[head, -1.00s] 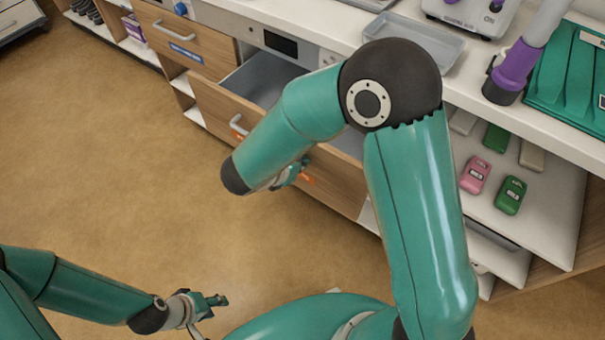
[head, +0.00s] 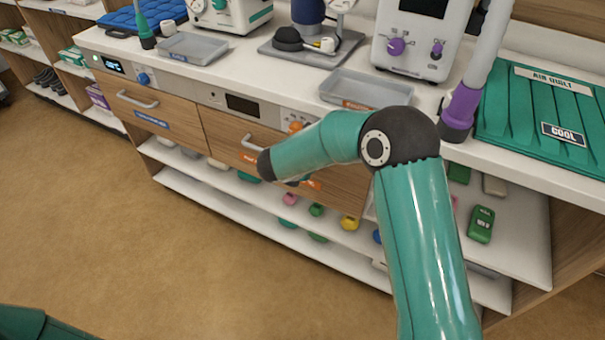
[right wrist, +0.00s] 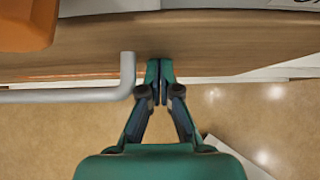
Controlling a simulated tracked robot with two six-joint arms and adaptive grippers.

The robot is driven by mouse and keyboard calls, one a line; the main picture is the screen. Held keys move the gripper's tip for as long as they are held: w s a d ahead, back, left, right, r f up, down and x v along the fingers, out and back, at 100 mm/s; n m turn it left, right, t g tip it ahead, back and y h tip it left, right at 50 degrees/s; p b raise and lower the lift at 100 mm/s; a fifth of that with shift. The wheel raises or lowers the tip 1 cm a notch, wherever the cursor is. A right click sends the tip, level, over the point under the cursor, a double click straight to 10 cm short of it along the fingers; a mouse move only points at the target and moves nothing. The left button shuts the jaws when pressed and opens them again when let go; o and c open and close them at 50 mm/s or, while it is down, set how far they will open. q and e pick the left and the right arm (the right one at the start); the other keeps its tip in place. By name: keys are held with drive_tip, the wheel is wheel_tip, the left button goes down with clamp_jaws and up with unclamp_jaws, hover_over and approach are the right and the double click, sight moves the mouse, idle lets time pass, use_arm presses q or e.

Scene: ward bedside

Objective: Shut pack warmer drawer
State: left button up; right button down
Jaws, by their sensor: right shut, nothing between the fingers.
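The pack warmer drawer (head: 226,130) with a wooden front and orange label stands under the counter, right of a drawer with a blue label (head: 155,121). Its front looks flush with its neighbour, and no inside shows. Its grey bar handle (head: 250,144) is partly behind my right arm; it also shows at left in the right wrist view (right wrist: 70,95). My right gripper (right wrist: 160,64) is shut and empty, its tips at the wooden front just right of the handle's end. In the head view my forearm mostly hides it. My left gripper is out of view.
A control panel (head: 240,103) runs above the drawers. Trays (head: 365,92), devices and a green air quilt (head: 540,105) stand on the counter. Open shelves below (head: 330,238) hold several coloured packs. The floor in front is clear.

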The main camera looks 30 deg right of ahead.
drive_tip(key=shift+w+d+r, duration=0.15)
drive_tip(key=shift+d+r, duration=0.05)
drive_tip(key=shift+d, duration=0.2)
drive_tip(key=shift+a, duration=0.1)
